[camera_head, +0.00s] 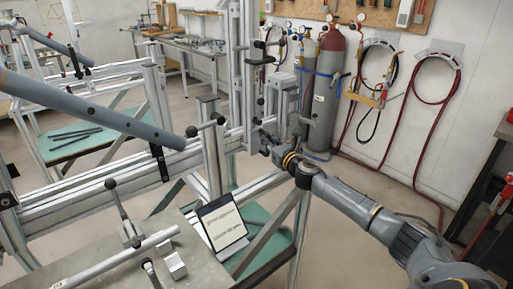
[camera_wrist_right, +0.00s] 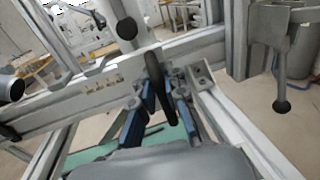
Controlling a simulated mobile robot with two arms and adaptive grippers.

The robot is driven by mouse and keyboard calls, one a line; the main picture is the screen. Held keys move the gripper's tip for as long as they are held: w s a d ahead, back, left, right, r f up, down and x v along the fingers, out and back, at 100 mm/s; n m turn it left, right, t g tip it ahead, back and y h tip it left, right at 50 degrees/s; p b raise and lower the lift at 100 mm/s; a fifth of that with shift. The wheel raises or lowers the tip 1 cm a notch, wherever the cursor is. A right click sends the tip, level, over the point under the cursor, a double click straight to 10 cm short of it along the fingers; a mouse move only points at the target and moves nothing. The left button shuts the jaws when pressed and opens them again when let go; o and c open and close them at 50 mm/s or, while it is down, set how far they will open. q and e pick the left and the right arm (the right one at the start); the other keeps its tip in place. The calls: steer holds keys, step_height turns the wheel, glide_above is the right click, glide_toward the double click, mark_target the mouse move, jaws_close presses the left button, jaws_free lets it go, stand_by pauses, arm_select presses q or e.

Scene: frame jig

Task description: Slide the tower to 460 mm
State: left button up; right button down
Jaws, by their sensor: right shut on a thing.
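The tower (camera_head: 236,70) is an upright aluminium profile standing on the long horizontal rail (camera_head: 90,205) of the jig, with black-knobbed clamps. My right gripper (camera_head: 266,146) reaches in from the right at the tower's foot. In the right wrist view its blue fingers (camera_wrist_right: 163,112) are shut on a black handle (camera_wrist_right: 155,78), beside the rail. A strip with small markings (camera_wrist_right: 102,82) lies on the rail; I cannot read the figures. My left gripper is not in view.
A thick grey tube (camera_head: 90,110) crosses the left side above the rail. A tablet (camera_head: 222,224) leans near a metal table (camera_head: 130,270) with clamps. Gas cylinders (camera_head: 326,95) and hoses (camera_head: 432,85) stand along the back wall. A ball-ended lever (camera_wrist_right: 281,80) hangs right.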

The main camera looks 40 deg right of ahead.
steer(key=shift+d+r, duration=0.35)
steer(key=shift+r, duration=0.1)
steer(key=c, duration=1.4)
jaws_free()
steer(key=shift+d, duration=0.1)
steer(key=shift+d+f, duration=0.1)
steer(key=shift+d, duration=0.05)
steer(key=shift+a, duration=0.25)
steer(key=shift+s+f, duration=0.1)
steer(key=shift+s, duration=0.1)
steer(key=s+a, duration=0.1)
steer(key=s, duration=1)
steer(key=shift+s+a+f, duration=0.2)
steer(key=shift+s, duration=0.05)
